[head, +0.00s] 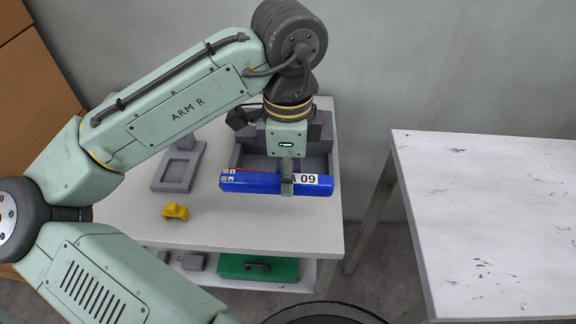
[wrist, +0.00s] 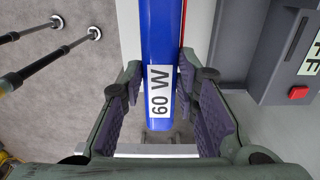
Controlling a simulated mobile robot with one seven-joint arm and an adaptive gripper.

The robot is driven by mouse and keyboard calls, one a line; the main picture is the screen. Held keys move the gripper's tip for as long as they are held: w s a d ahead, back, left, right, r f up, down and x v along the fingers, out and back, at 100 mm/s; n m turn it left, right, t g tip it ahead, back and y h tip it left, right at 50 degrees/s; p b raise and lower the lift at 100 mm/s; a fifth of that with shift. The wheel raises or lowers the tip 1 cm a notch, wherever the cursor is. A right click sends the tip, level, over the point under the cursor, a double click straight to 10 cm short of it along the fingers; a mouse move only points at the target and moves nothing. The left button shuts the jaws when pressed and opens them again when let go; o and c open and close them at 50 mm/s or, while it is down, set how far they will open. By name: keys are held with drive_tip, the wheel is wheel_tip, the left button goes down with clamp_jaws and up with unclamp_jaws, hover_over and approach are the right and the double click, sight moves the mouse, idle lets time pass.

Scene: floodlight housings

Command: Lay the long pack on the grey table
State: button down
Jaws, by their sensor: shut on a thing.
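The long pack is a blue bar (head: 255,184) with a white label, held level and crosswise in front of the grey holder in the head view. In the wrist view the pack (wrist: 160,40) runs up between the fingers and its label reads "60 W". My gripper (head: 287,186) points down and is shut on the pack, right of its middle; the fingers also show in the wrist view (wrist: 160,85). The pack looks raised above the left table (head: 265,232), which is pale grey. A second table (head: 480,220), whitish and scuffed, stands at right.
A grey holder (head: 238,153) stands behind the pack. A grey plate fixture (head: 176,178) and a yellow part (head: 175,212) lie on the left table. A green box (head: 270,268) is on its lower shelf. A gap separates the tables; the right top is bare.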

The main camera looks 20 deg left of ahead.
drive_tip(key=shift+f+b, duration=2.15)
drive_tip(key=shift+f, duration=1.65)
drive_tip(key=shift+f+b, duration=0.9)
drive_tip(key=shift+f, duration=0.6)
drive_tip(key=c, duration=1.2)
unclamp_jaws()
wheel_tip(320, 180, up, 12)
drive_tip(key=shift+r, duration=0.1)
drive_tip(key=shift+s, duration=0.1)
